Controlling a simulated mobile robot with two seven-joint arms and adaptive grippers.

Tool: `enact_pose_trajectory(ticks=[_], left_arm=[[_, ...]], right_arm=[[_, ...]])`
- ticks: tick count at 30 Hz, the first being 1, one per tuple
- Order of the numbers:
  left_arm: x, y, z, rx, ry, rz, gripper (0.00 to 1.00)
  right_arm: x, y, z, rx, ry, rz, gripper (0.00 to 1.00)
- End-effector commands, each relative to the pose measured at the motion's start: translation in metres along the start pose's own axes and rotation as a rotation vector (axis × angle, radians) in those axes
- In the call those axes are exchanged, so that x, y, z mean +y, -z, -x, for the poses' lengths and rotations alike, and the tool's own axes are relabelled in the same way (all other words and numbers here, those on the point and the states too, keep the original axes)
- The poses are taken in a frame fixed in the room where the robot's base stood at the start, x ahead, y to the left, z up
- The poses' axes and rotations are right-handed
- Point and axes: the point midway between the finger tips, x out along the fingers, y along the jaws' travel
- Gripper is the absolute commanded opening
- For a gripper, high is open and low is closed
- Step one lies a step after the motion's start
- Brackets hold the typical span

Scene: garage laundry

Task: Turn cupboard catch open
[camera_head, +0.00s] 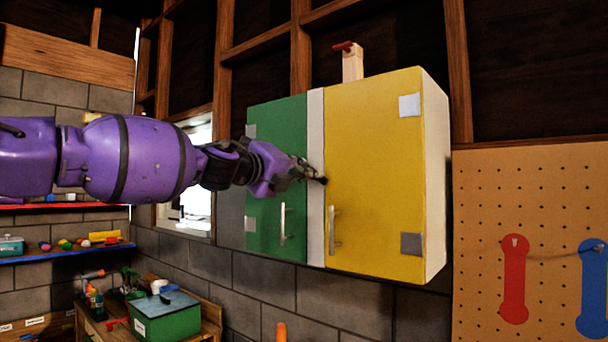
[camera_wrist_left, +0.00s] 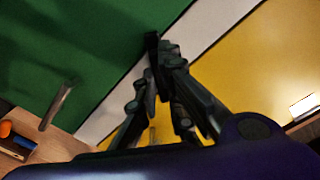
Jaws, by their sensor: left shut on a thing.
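The wall cupboard has a green door (camera_head: 277,200) on the left, a yellow door (camera_head: 375,175) on the right and a pale strip (camera_head: 316,220) between them. Both doors look closed. My left gripper (camera_head: 318,179) is at the pale strip, roughly mid-height. In the left wrist view, its dark fingers (camera_wrist_left: 158,60) come together over the strip, shut on a small dark piece that is probably the catch. The fingers hide most of that piece, so I cannot tell which way it is turned. My right gripper is not in view.
The green door has a bar handle (camera_head: 283,224) and the yellow door has another (camera_head: 334,230), both below my gripper. A pegboard (camera_head: 480,220) with red and blue shapes is at the right. A green box (camera_head: 166,318) stands on a bench below left.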

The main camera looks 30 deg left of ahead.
Motion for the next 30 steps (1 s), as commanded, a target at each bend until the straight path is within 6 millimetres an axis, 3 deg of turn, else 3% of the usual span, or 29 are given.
enact_pose_trajectory(ticks=[21,30], left_arm=[[0.001,0.0,-0.001,-0.001,0.0,-0.673,0.0],[0.0,0.0,0.0,-0.002,0.0,-0.879,0.0]], right_arm=[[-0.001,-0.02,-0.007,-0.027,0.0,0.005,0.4],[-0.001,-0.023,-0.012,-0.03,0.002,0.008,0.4]])
